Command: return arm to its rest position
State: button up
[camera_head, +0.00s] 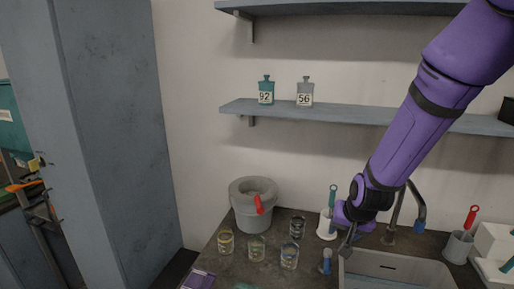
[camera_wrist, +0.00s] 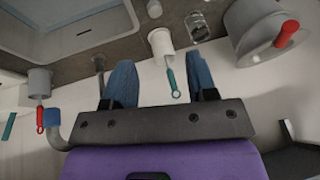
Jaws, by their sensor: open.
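My purple arm reaches down from the upper right in the head view. My gripper (camera_head: 347,243) is low over the counter, near the sink's back left corner and just right of a white holder (camera_head: 325,226) with a teal-handled tool (camera_head: 333,196). In the wrist view my gripper (camera_wrist: 163,82) has its two blue-grey fingers well apart. The teal handle (camera_wrist: 172,82) shows in the gap between them, beyond the fingers; I see no contact. Nothing appears held.
A sink (camera_head: 395,268) with a faucet (camera_head: 392,225) lies right of the gripper. Several glasses (camera_head: 257,248) and a grey bucket (camera_head: 252,214) with a red handle stand to the left. A wall shelf (camera_head: 290,111) with two labelled bottles runs behind my arm. A tall cabinet (camera_head: 115,120) stands left.

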jog(key=s+d+r+n, duration=0.1)
jog(key=s+r, duration=0.4)
jog(key=r, duration=0.3)
jog(key=s+d+r+n, duration=0.15)
jog(key=s+r, duration=0.25)
jog(key=r, duration=0.5)
jog(key=s+d+r, duration=0.2)
jog(key=s+r, duration=0.2)
jog(key=s, duration=0.3)
jog(key=s+d+r+n, duration=0.1)
jog(key=s+r, duration=0.3)
jog(key=s, duration=0.4)
jog(key=shift+s+d+h, duration=0.25)
jog(key=shift+d+h, duration=0.05)
jog(key=shift+d, duration=0.05)
